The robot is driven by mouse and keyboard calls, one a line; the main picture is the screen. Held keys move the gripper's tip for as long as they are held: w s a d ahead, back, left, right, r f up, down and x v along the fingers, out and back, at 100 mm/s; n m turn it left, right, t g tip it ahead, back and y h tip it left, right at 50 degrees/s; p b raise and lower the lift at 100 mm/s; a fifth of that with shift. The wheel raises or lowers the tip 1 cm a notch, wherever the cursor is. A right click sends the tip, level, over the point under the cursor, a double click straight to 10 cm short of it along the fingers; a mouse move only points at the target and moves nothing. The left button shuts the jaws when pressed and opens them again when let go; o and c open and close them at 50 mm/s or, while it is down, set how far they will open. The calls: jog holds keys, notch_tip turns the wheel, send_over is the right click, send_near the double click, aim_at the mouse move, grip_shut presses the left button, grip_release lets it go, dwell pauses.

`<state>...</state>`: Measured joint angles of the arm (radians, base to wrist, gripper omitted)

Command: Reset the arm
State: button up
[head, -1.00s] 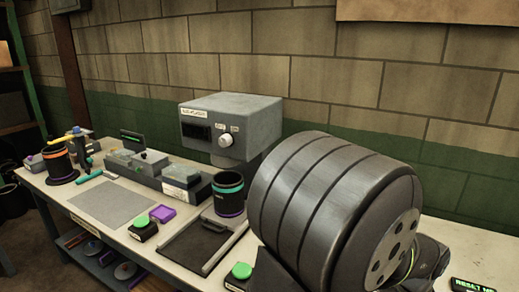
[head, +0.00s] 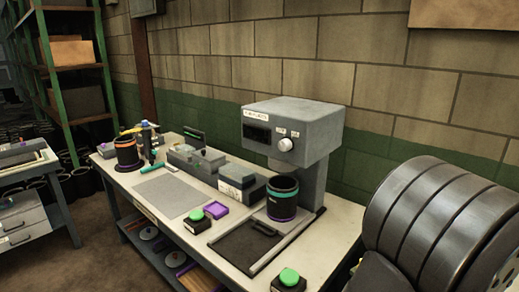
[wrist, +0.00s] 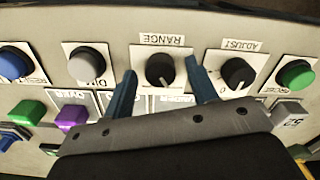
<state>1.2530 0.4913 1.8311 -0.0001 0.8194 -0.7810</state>
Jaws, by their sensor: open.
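My gripper (wrist: 162,66) shows in the wrist view with its two blue fingers spread apart and nothing held between them. The fingers point toward a pale panel (wrist: 205,30) whose labels appear upside down. A black knob by the RANGE label (wrist: 160,71) lies in line with the gap between the fingers. A second black knob by the ADJUST label (wrist: 238,73) is just right of the right finger. I cannot tell whether the fingers touch the panel. My gripper is not visible in the head view.
The head view shows a long workbench (head: 165,195) with a grey press-like machine (head: 295,125), a dark cup with coloured bands (head: 282,200) and a green button (head: 289,277). A large dark ribbed drum (head: 440,220) fills the right. Shelving (head: 75,80) stands at the left.

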notch_tip(320, 180, up, 18)
jog(key=f, duration=0.1)
notch_tip(320, 180, down, 17)
jog(key=shift+f, duration=0.3)
jog(key=m, duration=0.6)
jog(key=shift+r+m, duration=0.1)
jog(key=shift+m, duration=0.3)
jog(key=m, duration=0.5)
jog(key=shift+w+r, duration=0.1)
jog(key=shift+r, duration=0.85)
jog(key=shift+f, duration=0.1)
